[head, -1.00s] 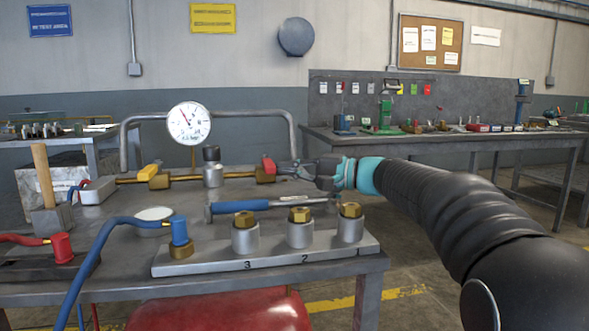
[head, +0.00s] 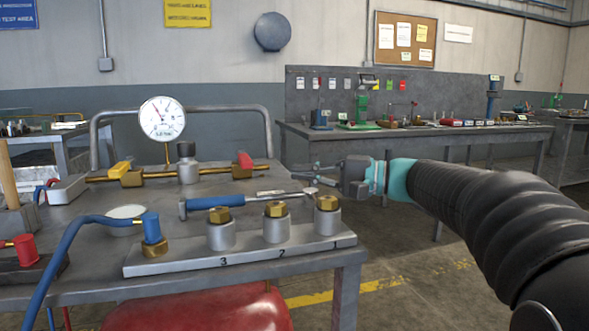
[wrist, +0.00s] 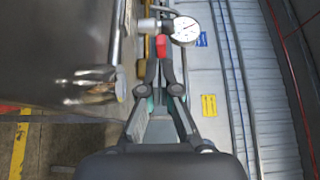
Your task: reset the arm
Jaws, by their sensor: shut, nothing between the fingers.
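My gripper (head: 318,168) is shut and empty, held in the air off the right end of the grey workbench (head: 80,292). It points left, toward the red valve handle (head: 245,160) on the brass pipe, with a gap between them. My gripper also shows in the wrist view (wrist: 166,68), its fingertips together just below the red handle (wrist: 162,46) in that picture. My dark ribbed arm reaches in from the right in the head view.
A pressure gauge (head: 162,119) and a yellow handle (head: 120,170) stand on the bench. A blue-handled tool (head: 216,202) lies behind a numbered block (head: 170,262) with brass fittings. A blue hose (head: 75,245) is at left. Floor right of the bench is clear.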

